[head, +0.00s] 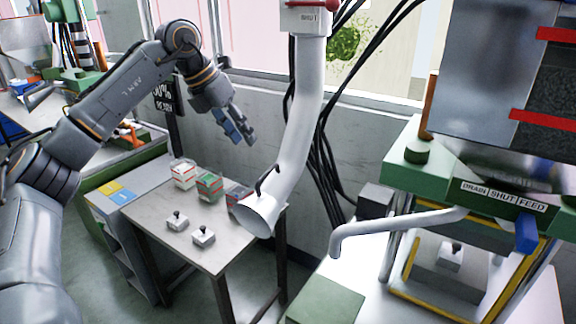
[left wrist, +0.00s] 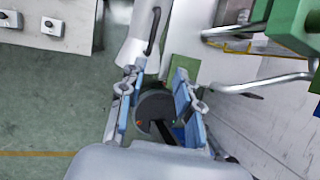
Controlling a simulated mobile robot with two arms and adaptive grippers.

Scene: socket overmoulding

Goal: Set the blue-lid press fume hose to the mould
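The white fume hose (head: 300,130) hangs from a white fitting with a red lever, marked SHUT. Its flared mouth (head: 258,214) opens low and to the left, with a thin black handle (head: 268,180) above it. The hose (left wrist: 138,45) and handle (left wrist: 153,30) also show in the left wrist view, beyond the fingers. The press (head: 500,195) at right has a blue part at its front. The mould (head: 445,275) sits low inside a yellow-edged frame, with a small part on it. My left gripper (head: 238,130) is left of the hose, apart from it, open and empty. My right gripper is out of view.
A side table (head: 150,205) carries small boxes and two small grey blocks with dark knobs. A pale bent pipe (head: 395,226) juts left from the press. Black cables (head: 325,150) hang behind the hose. Open air separates my left gripper and the hose.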

